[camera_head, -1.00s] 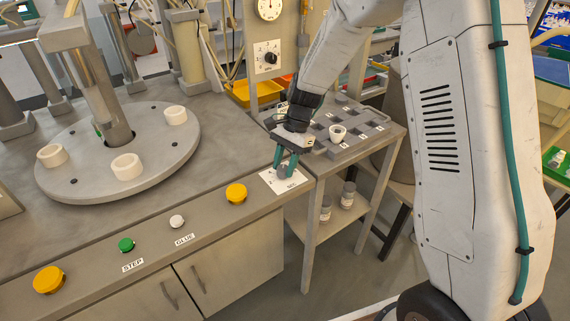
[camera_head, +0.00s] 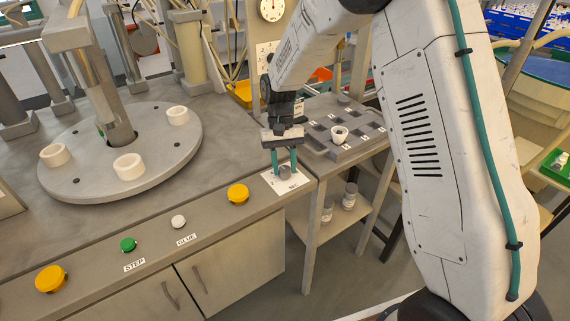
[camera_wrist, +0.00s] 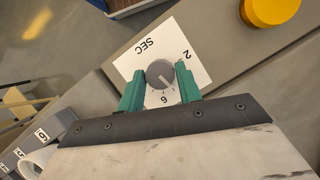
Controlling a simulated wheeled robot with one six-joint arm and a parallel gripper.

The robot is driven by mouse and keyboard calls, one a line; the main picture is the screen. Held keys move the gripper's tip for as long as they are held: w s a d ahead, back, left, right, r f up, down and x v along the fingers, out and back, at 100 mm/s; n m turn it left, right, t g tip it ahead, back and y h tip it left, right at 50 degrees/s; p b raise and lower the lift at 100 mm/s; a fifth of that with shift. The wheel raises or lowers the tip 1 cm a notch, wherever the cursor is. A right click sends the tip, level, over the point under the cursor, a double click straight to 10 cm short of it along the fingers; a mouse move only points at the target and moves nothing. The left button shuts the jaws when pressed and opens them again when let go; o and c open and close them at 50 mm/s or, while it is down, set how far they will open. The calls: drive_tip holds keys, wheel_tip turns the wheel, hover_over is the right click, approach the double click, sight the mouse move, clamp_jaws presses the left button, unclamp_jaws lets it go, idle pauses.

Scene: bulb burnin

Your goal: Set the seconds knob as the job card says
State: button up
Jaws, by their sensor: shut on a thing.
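The seconds knob (camera_wrist: 160,73) is a small grey round dial on a white plate (camera_wrist: 133,61) printed SEC, with a 2 and a 6 legible. A short light pointer line on the knob slants toward the lower right in the wrist view, on the side of the 6; its exact setting is hard to read. In the head view the knob (camera_head: 285,173) stands on the bench's right front corner. My gripper (camera_wrist: 160,84) has its two green fingers shut on the knob, one on each side. It also shows from above the bench in the head view (camera_head: 284,168). I cannot identify the job card.
A yellow button (camera_head: 238,194) sits just left of the plate. A white button (camera_head: 178,222), a green button (camera_head: 128,244) and another yellow button (camera_head: 51,279) follow along the front. A grey compartment tray (camera_head: 345,152) stands close on the right.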

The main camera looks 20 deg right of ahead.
drive_tip(key=shift+n+h, duration=0.7)
drive_tip(key=shift+n, duration=1)
drive_tip(key=o, duration=1)
drive_tip(key=v, duration=0.7)
drive_tip(key=shift+w+a+r, duration=0.1)
drive_tip(key=shift+r, duration=0.3)
